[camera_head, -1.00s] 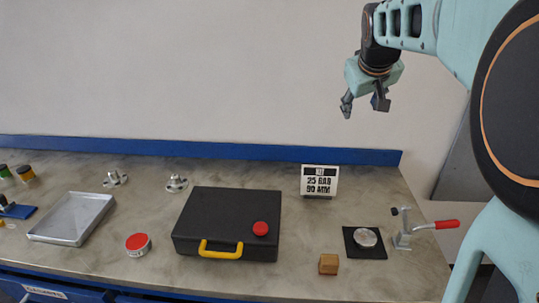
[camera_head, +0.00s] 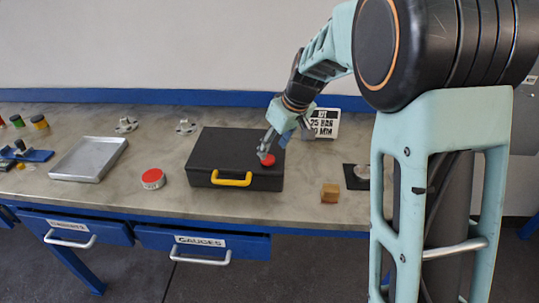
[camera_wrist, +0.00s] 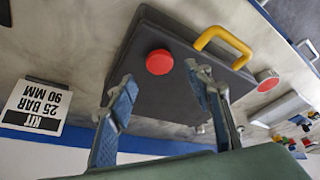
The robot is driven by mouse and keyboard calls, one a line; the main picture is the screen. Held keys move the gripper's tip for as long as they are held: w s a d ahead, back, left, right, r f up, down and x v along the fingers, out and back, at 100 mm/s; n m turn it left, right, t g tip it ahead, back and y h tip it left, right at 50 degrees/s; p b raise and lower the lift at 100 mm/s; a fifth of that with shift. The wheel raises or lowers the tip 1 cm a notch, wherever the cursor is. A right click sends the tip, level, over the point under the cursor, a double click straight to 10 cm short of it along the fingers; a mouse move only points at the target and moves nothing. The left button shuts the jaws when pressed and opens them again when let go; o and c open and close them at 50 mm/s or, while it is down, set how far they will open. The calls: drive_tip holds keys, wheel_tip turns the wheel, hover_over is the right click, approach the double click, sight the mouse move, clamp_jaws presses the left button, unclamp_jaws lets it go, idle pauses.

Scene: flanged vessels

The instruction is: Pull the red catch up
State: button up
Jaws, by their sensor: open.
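The red catch (camera_head: 268,161) is a round red knob on the lid of the black case (camera_head: 225,150), near its right front corner. It also shows in the wrist view (camera_wrist: 159,62), between and just beyond my fingertips. My gripper (camera_head: 264,152) is over the right part of the case, close to the catch. Its two fingers are spread apart with nothing between them in the wrist view (camera_wrist: 160,76). The head view does not show clearly whether a finger touches the catch. The case is closed, with a yellow handle (camera_head: 231,180) on its front.
A sign (camera_head: 325,123) stands behind the case on the right. A wooden block (camera_head: 330,193) and a dark pad (camera_head: 350,178) lie to the right. A red-topped tin (camera_head: 153,179) and a metal tray (camera_head: 90,158) are to the left. Two flanged parts (camera_head: 186,127) (camera_head: 126,125) stand behind.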

sight(268, 158)
drive_tip(key=x, duration=0.5)
clamp_jaws()
idle(0.3)
